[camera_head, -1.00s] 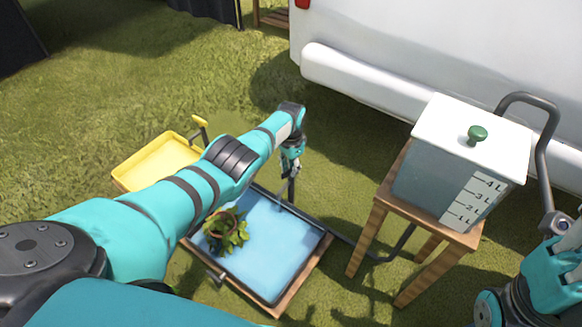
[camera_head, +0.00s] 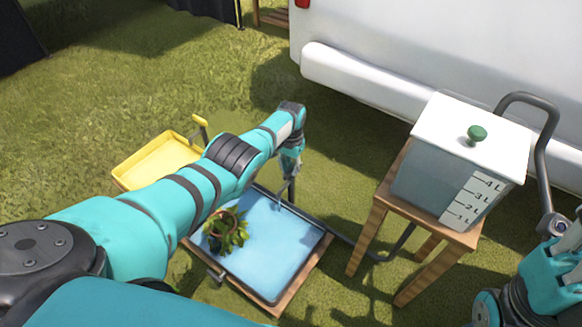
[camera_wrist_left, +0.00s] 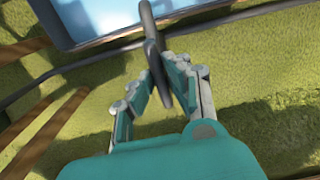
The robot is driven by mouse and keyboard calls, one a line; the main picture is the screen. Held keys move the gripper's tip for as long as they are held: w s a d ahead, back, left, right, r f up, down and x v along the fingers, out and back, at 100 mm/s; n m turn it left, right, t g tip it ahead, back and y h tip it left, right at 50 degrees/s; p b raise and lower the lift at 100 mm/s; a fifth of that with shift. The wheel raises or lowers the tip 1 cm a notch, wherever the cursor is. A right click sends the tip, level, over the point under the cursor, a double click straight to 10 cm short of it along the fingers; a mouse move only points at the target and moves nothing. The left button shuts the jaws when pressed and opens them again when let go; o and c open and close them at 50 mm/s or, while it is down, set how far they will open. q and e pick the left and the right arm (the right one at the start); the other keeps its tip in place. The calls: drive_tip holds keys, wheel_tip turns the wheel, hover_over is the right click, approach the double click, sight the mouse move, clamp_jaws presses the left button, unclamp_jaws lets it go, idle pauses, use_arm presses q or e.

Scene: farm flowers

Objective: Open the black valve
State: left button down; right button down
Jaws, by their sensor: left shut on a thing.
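The black valve (camera_wrist_left: 149,25) shows as a dark grey upright bar with a flat handle in the left wrist view. In the head view it stands at the back edge of the blue tray (camera_head: 285,225), and its dark stem (camera_head: 291,190) shows below my left gripper (camera_head: 290,168). In the wrist view my left gripper (camera_wrist_left: 158,85) has its fingers on both sides of the handle and is shut on it. The fingers partly hide the handle. Part of my right arm shows at the lower right of the head view, but its fingertips do not.
A potted plant (camera_head: 227,230) stands in the blue tray. A yellow tray (camera_head: 160,160) is behind my left arm. A water tank (camera_head: 425,180) with a green knob (camera_head: 477,133) stands on a wooden stool (camera_head: 365,235). A dark hose (camera_head: 345,238) runs low between tray and tank.

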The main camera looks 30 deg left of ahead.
sight(291, 168)
use_arm(q)
drive_tip(key=c, duration=1.3)
unclamp_jaws()
drive_tip(key=shift+c, duration=0.2)
drive_tip(key=shift+r, duration=0.15)
wheel_tip(291, 168, up, 12)
